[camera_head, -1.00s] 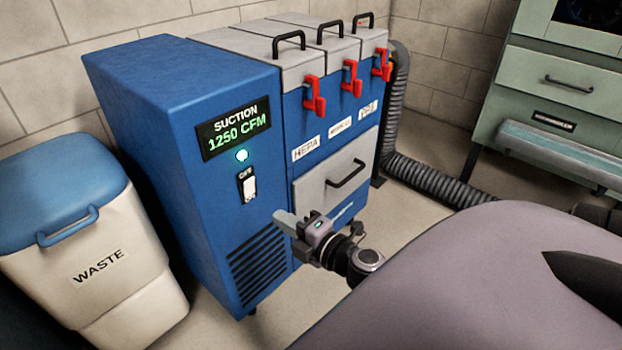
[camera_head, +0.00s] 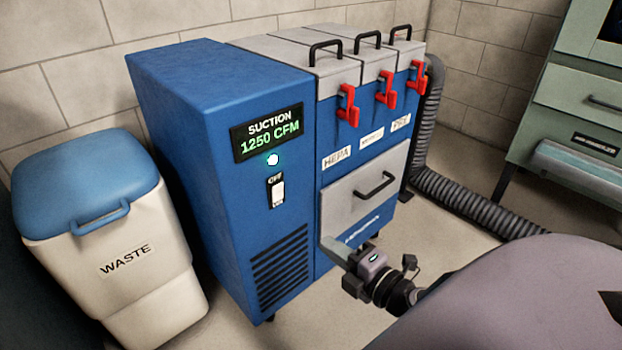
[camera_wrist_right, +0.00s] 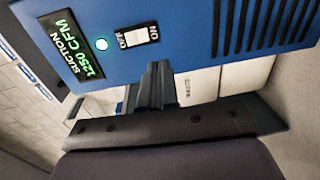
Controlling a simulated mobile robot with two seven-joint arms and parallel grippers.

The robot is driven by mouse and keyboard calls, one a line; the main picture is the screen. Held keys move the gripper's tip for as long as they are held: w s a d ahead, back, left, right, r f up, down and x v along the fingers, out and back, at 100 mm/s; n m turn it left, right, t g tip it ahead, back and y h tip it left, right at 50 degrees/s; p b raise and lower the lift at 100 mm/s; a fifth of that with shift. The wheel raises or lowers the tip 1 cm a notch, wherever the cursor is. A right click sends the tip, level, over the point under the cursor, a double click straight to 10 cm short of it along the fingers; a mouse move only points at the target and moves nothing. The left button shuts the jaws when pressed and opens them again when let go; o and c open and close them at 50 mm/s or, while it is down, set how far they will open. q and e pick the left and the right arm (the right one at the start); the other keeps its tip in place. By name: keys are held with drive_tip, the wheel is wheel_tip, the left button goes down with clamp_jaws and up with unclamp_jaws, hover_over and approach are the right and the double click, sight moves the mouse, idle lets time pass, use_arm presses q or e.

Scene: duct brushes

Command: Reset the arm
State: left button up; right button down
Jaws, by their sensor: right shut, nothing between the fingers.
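My right gripper (camera_head: 335,250) is in front of the blue suction unit (camera_head: 225,150), below and to the right of its switch (camera_head: 277,192). Its fingers are shut together with nothing between them. In the right wrist view the closed dark fingers (camera_wrist_right: 156,86) point toward the unit, and the OFF/ON switch (camera_wrist_right: 138,37) lies beyond their tips. The gripper looks apart from the switch. The display (camera_head: 268,133) reads SUCTION 1250 CFM, and a light (camera_head: 272,160) glows under it. My left gripper is not in view.
A white waste bin (camera_head: 130,265) with a blue lid stands left of the unit. A grey drawer (camera_head: 350,200) and red latches (camera_head: 348,104) are on the unit's right part. A ribbed hose (camera_head: 460,195) runs along the floor toward a green cabinet (camera_head: 570,125).

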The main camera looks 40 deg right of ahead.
drive_tip(key=s+a+r+m+g+y+p, duration=0.1)
drive_tip(key=s+a+m+g+y, duration=0.15)
drive_tip(key=a+m, duration=0.7)
drive_tip(key=s+a+r+m+g+y, duration=0.3)
drive_tip(key=a+m, duration=0.4)
drive_tip(key=a, duration=0.6)
use_arm(q)
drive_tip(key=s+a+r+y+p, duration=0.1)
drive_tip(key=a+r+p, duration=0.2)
drive_tip(key=p, duration=0.7)
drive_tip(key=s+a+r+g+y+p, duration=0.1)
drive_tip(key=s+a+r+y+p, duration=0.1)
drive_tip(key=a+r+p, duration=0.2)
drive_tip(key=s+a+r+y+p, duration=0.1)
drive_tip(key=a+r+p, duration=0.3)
drive_tip(key=p, duration=1.4)
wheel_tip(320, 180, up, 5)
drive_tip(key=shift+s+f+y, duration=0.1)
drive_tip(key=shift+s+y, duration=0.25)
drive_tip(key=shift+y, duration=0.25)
use_arm(e)
drive_tip(key=s+d+r+h, duration=0.2)
drive_tip(key=d+r, duration=0.3)
drive_tip(key=r, duration=0.1)
drive_tip(key=s+d+r+g+h, duration=0.1)
drive_tip(key=s+d+r+h, duration=0.1)
drive_tip(key=d+r, duration=0.4)
drive_tip(key=shift+d+r+h, duration=0.25)
drive_tip(key=shift+r+h, duration=0.1)
drive_tip(key=shift+r, duration=0.2)
